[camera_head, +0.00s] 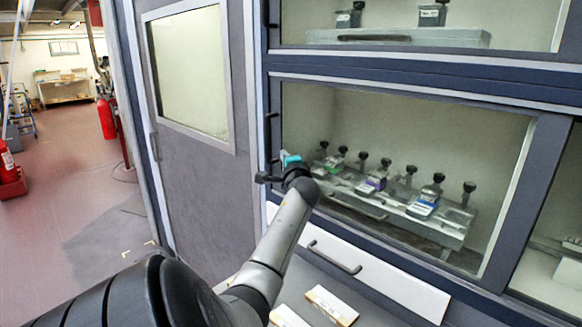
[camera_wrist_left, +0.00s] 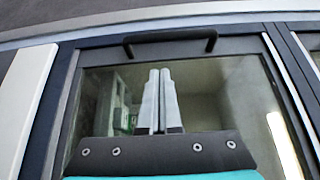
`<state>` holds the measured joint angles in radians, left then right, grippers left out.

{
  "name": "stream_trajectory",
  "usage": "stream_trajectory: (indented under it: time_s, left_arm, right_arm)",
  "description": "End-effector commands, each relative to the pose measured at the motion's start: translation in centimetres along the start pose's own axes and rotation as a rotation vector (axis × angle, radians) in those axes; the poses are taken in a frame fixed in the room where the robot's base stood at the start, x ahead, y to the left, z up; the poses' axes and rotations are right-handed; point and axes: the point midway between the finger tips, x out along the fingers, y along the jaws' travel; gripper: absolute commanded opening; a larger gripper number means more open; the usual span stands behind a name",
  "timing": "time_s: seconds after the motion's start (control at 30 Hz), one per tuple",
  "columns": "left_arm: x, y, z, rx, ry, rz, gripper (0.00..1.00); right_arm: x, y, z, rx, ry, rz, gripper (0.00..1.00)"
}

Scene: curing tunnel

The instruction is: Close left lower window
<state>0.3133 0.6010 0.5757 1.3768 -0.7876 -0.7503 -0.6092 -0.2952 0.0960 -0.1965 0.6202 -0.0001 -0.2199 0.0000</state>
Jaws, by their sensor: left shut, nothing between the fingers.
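I cannot tell whether the pane sits fully flush. My left gripper (camera_head: 263,178) is at the window's left edge in the head view. Its two pale fingers (camera_wrist_left: 158,75) are together, empty, and point toward the handle, with a small gap to it in the picture. My right gripper is not in view.
Behind the glass, a grey tray (camera_head: 440,228) holds several black-knobbed items. An upper window (camera_head: 400,62) is above. A white panel with a bar handle (camera_head: 335,258) lies below. A grey door (camera_head: 195,180) stands left, with open red floor (camera_head: 60,190) beyond.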

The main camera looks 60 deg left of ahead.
Motion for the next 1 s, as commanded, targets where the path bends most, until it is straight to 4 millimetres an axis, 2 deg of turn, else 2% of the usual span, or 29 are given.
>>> stream_trajectory:
  time_s: [0.1,0.17,0.5,0.9,1.0]
  left_arm:
    - [-1.6,0.1,-0.1,-0.001,0.003,0.001,0.0]
    - [-2.5,0.1,-0.1,-0.002,0.004,0.001,0.0]
    - [-5.8,0.1,-0.1,-0.002,0.002,0.002,0.0]
    - [-6.4,0.2,-0.1,-0.002,0.004,0.003,0.0]
    - [-7.4,1.4,-0.9,-0.018,0.026,0.03,0.0]
  right_arm:
    - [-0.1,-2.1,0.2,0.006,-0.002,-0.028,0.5]
    - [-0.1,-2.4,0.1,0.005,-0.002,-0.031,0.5]
    - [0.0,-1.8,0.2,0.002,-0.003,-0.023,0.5]
    - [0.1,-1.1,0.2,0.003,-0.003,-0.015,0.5]
    - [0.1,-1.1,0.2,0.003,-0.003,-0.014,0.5]
